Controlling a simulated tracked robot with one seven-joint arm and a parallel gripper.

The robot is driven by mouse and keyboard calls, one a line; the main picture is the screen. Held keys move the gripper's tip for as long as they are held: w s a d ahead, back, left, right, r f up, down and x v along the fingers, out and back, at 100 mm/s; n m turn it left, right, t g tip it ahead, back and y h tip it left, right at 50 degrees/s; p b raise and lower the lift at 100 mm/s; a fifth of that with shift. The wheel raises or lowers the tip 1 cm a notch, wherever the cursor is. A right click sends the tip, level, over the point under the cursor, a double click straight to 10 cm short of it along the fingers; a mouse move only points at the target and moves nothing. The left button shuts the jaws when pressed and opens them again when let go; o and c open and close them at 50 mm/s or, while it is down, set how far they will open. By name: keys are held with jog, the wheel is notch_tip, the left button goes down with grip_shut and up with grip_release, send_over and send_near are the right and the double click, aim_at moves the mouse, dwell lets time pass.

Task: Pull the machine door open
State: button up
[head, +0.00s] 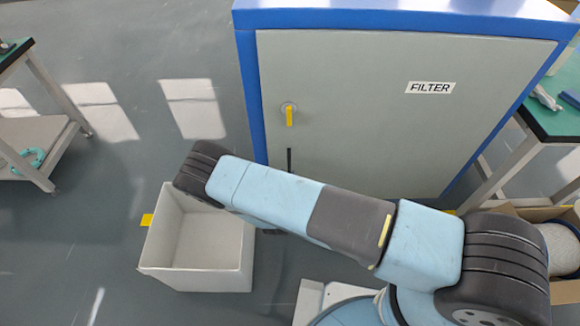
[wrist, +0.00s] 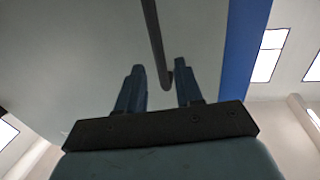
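The machine door (head: 350,95) is a grey panel labelled "FILTER" in a blue-framed cabinet (head: 245,75), and it looks closed. A yellow knob (head: 289,116) sits on its left side. Below it a thin dark vertical handle (head: 289,159) shows; my arm hides its lower part in the head view. In the wrist view the handle (wrist: 154,40) comes down and its curved end lies between the fingertips of my gripper (wrist: 161,75). The fingers are open, with gaps on both sides of the handle. I cannot tell the exact depth. The head view hides my gripper behind the arm.
An open white bin (head: 200,282) stands on the floor at the left, close to my arm. A table with a green top (head: 552,118) stands right of the cabinet, above a cardboard box (head: 566,291). A shelf trolley (head: 40,130) is at far left. Floor between is clear.

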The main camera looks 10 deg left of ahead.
aim_at(289, 168)
jog(key=shift+w+a, duration=0.1)
jog(key=shift+w, duration=2.6)
grip_shut()
